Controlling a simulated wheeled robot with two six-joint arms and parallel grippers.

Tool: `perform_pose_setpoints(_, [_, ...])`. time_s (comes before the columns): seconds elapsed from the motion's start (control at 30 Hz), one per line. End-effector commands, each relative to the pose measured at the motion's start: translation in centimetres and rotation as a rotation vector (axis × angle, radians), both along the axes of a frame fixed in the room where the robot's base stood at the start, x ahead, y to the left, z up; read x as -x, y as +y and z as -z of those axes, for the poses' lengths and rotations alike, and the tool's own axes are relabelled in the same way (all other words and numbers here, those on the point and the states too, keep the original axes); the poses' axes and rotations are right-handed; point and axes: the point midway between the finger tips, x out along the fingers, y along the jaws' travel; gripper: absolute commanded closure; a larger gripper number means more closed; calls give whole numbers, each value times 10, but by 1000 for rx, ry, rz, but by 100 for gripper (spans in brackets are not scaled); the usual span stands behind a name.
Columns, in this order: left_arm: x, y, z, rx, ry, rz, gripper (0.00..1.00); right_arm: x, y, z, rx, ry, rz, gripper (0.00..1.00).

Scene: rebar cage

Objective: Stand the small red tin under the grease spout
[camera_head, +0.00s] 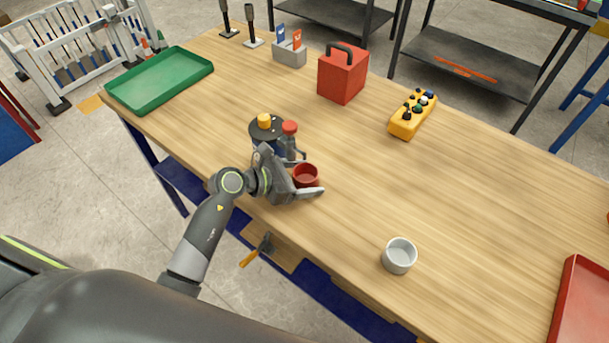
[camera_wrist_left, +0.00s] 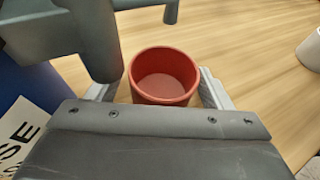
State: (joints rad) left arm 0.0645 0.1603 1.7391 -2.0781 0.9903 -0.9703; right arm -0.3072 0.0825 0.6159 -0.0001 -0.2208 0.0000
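The small red tin (camera_head: 306,176) stands upright on the workbench, just right of the grease pump. In the left wrist view the tin (camera_wrist_left: 163,78) is empty and lies between the two fingers of my left gripper (camera_wrist_left: 160,92). In the head view my left gripper (camera_head: 308,174) reaches in low from the left. The grease drum (camera_head: 262,143) is dark blue. Its grey spout (camera_wrist_left: 171,14) is beyond the tin's rim; I cannot tell whether the tin is directly under it. My right gripper is out of view.
A light grey cup (camera_head: 399,256) stands near the front edge. A red toolbox (camera_head: 343,73), a yellow control box (camera_head: 413,114), a grey holder (camera_head: 289,53) and a green tray (camera_head: 160,79) are farther back. A red tray (camera_head: 583,306) is at right. The middle right is clear.

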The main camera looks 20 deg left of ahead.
Motion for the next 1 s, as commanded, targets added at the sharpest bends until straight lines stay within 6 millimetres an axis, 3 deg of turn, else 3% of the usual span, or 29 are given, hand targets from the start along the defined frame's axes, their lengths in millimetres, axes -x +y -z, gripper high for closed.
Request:
perform_pose_setpoints(0.33, [1, 1, -5, -1, -1, 0, 27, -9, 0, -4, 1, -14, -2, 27])
perform_pose_setpoints(1.0, [66, 73, -42, -4, -2, 1, 27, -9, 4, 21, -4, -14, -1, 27])
